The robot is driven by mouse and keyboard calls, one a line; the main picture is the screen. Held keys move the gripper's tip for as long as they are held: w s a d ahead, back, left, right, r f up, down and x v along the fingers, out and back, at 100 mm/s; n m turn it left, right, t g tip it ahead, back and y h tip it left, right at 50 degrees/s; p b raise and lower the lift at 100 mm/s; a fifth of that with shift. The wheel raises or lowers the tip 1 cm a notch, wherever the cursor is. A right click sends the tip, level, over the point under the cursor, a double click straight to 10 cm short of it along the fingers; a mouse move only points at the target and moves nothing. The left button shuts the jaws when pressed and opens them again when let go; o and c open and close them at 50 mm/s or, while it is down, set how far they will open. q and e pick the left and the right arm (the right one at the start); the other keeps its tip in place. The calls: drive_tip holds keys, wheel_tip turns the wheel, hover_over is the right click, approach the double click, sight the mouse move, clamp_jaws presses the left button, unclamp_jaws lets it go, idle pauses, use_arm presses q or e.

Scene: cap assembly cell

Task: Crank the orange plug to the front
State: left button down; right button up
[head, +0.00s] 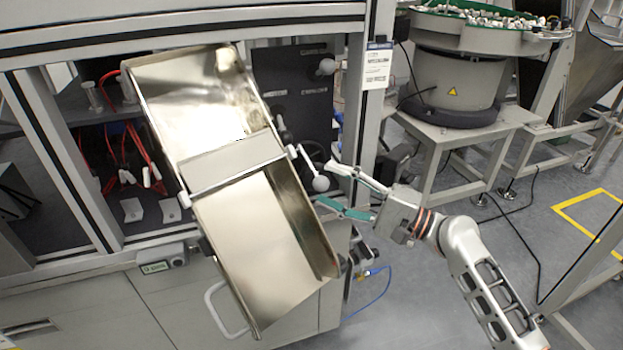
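A white ball knob (320,184) sits on a short light rod beside the right edge of the metal chute (240,160). My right gripper (326,184) reaches in from the right, its green-padded fingers spread. In the picture the knob lies at the opening between the fingertips; I cannot tell whether they touch it. I cannot make out an orange plug; the chute covers much of the machine behind it. My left gripper is not in view.
A dark panel (292,92) with a second white knob (326,66) stands behind the chute. Red hoses (122,160) hang inside the frame at left. A feeder bowl (455,85) stands at upper right. Grey floor is open at lower right.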

sight(313, 192)
drive_tip(key=shift+x, duration=2.4)
